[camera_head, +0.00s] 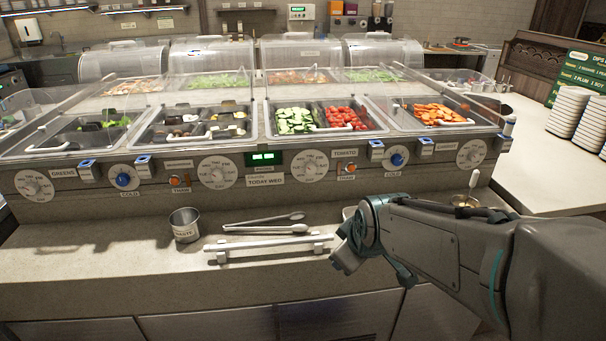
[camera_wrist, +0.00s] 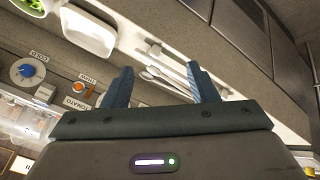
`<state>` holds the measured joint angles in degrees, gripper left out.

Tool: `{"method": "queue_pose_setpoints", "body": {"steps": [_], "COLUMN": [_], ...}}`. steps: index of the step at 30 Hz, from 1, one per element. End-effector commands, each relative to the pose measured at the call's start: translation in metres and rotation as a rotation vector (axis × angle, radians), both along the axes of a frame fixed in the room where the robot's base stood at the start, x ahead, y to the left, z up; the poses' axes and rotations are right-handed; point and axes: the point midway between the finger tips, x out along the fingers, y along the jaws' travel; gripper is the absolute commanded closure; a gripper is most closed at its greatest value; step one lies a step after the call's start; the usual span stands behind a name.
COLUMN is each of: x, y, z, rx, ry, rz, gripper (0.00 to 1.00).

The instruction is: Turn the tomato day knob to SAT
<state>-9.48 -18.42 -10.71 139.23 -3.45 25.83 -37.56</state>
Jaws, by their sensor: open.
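The tomato day knob (camera_head: 309,167) is a round white dial on the front panel, just left of the TOMATO label (camera_head: 345,153). Its lettering is too small to read where it points. My gripper (camera_head: 375,266) hangs over the counter, below and to the right of that dial, apart from it. In the wrist view my gripper (camera_wrist: 161,80) is open, with nothing between its fingers. The TOMATO label (camera_wrist: 75,103) shows there left of the fingers; the day dial itself is not clearly visible.
An orange THAW switch (camera_head: 347,168) and a blue COLD knob (camera_head: 397,160) sit right of the tomato dial. A green display (camera_head: 264,158) is left of it, above a TODAY WED label (camera_head: 265,181). Tongs (camera_head: 265,229), a rail (camera_head: 268,248) and a metal bin (camera_head: 185,225) stand on the counter.

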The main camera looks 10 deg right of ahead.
Motion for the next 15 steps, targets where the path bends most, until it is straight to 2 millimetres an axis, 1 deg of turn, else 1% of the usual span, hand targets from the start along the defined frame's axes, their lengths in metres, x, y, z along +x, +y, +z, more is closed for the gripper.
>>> {"method": "queue_pose_setpoints", "body": {"steps": [1, 3, 8, 12, 14, 15], "x": [0.018, 0.042, 0.093, 0.133, 0.149, 0.159], "y": [-0.001, -0.004, -0.010, -0.014, -0.015, -0.015], "z": [-0.016, -0.023, -0.037, -0.046, -0.049, -0.051], "rx": [-0.063, -0.167, -0.453, -0.754, -0.897, -0.996], "ry": [-0.049, -0.126, -0.290, -0.412, -0.455, -0.482], "rz": [0.090, 0.216, 0.480, 0.684, 0.764, 0.814], "gripper": [0.47, 0.47, 0.47, 0.47, 0.47, 0.47]}}
